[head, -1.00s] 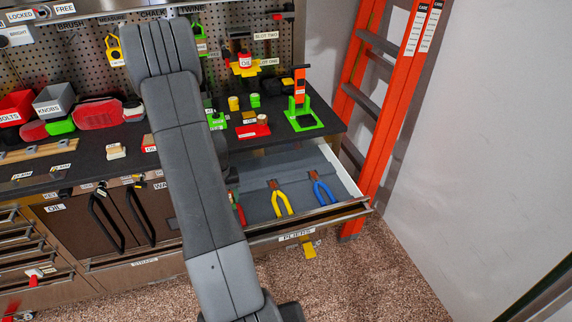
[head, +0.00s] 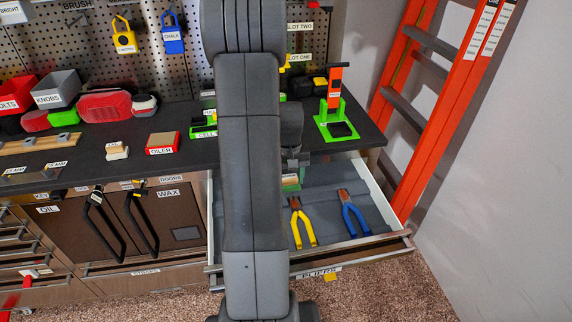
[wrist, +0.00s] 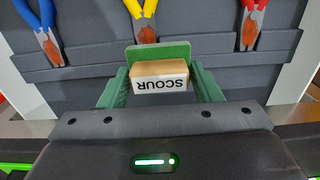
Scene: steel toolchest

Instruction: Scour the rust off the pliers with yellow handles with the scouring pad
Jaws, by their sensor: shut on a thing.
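The pliers with yellow handles (head: 302,227) lie in the open drawer, in the middle of the row. Their jaws look rusty brown, and they also show at the top of the wrist view (wrist: 143,12). My gripper (wrist: 160,88) is shut on the scouring pad (wrist: 160,72), a tan block marked SCOUR with a green pad. In the wrist view the pad is close to the brown jaws of the yellow pliers; I cannot tell whether they touch. In the head view the pad (head: 291,183) is partly hidden by my arm, just behind the jaws.
Blue pliers (head: 352,215) lie right of the yellow ones in the head view; red pliers (wrist: 250,25) show in the wrist view. The drawer's front (head: 350,252) sticks out below the black worktop (head: 95,150). An orange ladder (head: 440,110) stands at the right.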

